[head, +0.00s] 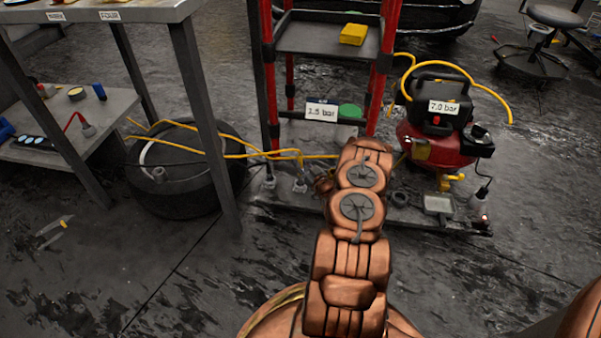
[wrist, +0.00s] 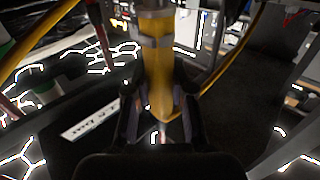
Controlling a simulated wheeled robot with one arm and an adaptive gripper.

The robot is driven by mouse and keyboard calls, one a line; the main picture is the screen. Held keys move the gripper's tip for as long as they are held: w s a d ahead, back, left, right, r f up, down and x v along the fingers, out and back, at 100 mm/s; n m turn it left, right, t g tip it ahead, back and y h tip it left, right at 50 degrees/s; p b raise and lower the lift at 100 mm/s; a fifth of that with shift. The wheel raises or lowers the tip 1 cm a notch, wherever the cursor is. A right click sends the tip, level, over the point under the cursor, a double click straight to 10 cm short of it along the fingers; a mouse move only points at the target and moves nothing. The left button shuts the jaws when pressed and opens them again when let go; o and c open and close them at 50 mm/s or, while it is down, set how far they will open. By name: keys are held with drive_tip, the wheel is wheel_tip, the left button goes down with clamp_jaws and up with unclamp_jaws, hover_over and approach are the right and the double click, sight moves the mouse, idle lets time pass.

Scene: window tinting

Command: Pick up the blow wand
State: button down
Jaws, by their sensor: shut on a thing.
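The blow wand (wrist: 158,75) shows in the wrist view as a blurred yellow body with a grey collar at its top. It stands between the two dark fingers of my gripper (wrist: 160,112), which are shut on it. Its lower end narrows between the fingers, and its tip is hard to make out. In the head view my copper-coloured arm reaches out over the low base beside the red rack, and it hides the wand and most of the gripper.
A red-posted rack (head: 328,38) stands behind the gripper. A red and black compressor (head: 437,135) labelled 7.0 bar is to its right. A yellow hose (head: 235,146) crosses to the left over a dark round tub (head: 180,185). Open floor lies in front.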

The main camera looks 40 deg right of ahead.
sight(302, 157)
drive_tip(key=shift+r, duration=0.1)
wheel_tip(302, 157, up, 4)
drive_tip(key=p, duration=0.3)
drive_tip(key=s+d+p, duration=0.1)
drive_tip(key=s+p, duration=1)
drive_tip(key=s, duration=0.5)
drive_tip(key=shift+d+r, duration=0.2)
drive_tip(key=shift+r, duration=0.25)
